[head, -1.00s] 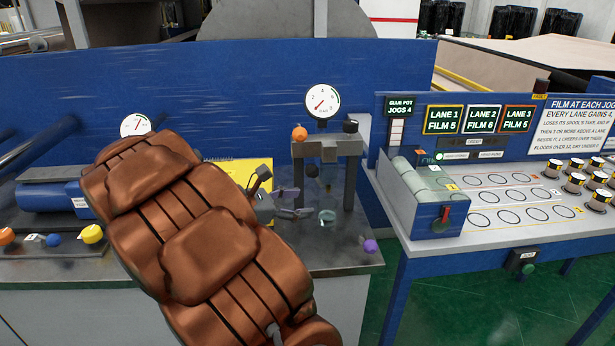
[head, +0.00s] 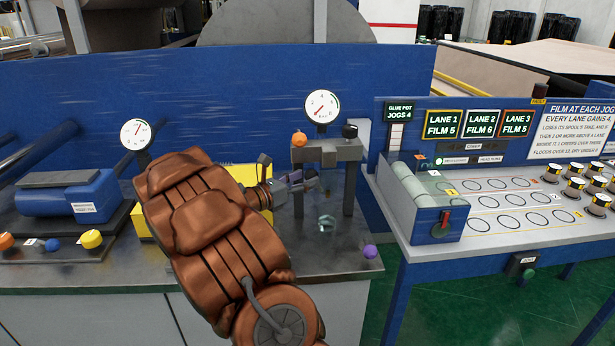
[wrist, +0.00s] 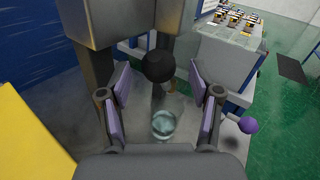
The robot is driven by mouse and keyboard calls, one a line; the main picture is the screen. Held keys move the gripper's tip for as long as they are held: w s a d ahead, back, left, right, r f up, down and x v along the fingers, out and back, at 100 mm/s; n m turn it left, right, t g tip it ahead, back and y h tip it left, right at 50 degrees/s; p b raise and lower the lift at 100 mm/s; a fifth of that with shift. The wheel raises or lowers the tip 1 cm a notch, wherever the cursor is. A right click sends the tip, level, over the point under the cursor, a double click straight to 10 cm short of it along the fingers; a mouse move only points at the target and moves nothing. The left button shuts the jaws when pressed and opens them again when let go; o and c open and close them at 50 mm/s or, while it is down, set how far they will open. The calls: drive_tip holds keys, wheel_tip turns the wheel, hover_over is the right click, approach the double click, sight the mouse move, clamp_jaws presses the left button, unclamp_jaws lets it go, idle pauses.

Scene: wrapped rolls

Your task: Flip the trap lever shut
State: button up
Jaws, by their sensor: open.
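A small grey stand (head: 328,152) carries an orange knob (head: 299,138) and a black knob (head: 350,131) on top. In the wrist view a black ball (wrist: 160,66) hangs between and beyond my fingers, apart from them. Below it is a clear glass bowl (wrist: 165,124), which also shows in the head view (head: 326,222). A purple knob (head: 370,251) sits low to the right; in the wrist view it is outside my right finger (wrist: 249,125). No label tells which is the trap lever. My gripper (head: 304,181) is open and empty in front of the stand.
A round gauge (head: 322,106) stands above the stand. A yellow block (head: 147,228) is partly behind my arm. A blue motor-like unit (head: 70,195) is at left. The lane table (head: 500,235) with a red lever (head: 445,216) stands right, across a gap.

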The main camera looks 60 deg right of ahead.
drive_tip(key=shift+x, duration=0.9)
clamp_jaws()
